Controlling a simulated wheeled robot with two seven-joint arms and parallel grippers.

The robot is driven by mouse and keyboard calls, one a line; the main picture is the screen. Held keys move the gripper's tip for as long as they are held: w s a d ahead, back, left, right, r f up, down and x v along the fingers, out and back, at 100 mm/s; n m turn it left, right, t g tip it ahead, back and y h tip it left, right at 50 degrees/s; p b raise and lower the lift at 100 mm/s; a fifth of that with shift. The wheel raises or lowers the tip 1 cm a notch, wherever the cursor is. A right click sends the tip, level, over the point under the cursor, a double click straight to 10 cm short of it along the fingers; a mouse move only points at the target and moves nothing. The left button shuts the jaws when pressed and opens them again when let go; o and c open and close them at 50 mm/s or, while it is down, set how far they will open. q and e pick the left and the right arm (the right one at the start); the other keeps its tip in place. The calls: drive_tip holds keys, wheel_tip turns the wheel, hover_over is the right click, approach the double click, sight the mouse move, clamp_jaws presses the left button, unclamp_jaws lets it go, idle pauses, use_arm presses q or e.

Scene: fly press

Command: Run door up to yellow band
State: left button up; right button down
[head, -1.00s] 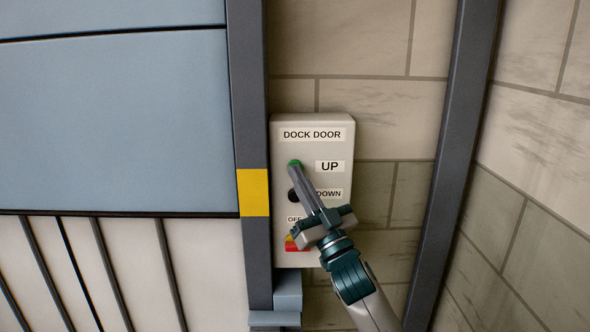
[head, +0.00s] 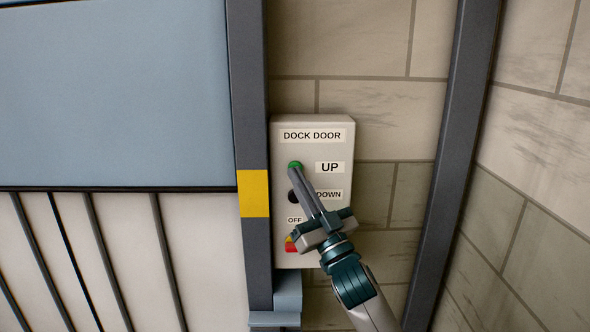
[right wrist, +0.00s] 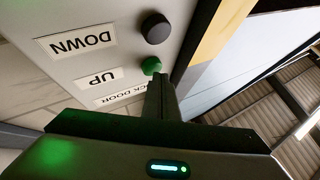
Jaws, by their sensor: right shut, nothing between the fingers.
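The blue-grey dock door (head: 120,100) fills the upper left of the head view. Its dark lower edge is level with the upper half of the yellow band (head: 253,193) on the grey door post. The control box (head: 312,134) is beside the post. My right gripper (head: 297,172) is shut and empty, its fingertips at the green UP button (head: 295,164). The right wrist view shows the green button (right wrist: 151,65) just beyond the fingertips (right wrist: 158,82); I cannot tell whether they touch. My left gripper is not in view.
The black DOWN button (right wrist: 155,28) is close to the UP button. A dark upright post (head: 450,170) stands to the right, before the block wall.

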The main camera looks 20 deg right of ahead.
drive_tip(key=shift+s+a, duration=0.15)
drive_tip(key=shift+s, duration=0.4)
drive_tip(key=shift+s+a+p, duration=0.25)
drive_tip(key=shift+s+p, duration=0.05)
drive_tip(key=shift+s, duration=0.5)
drive_tip(key=shift+s+a+p, duration=0.2)
drive_tip(key=shift+s+p, duration=0.1)
drive_tip(key=shift+s, duration=0.5)
drive_tip(key=shift+s+a+p, duration=0.25)
drive_tip(key=shift+s+p, duration=0.05)
drive_tip(key=shift+s, duration=0.5)
drive_tip(key=shift+f, duration=0.15)
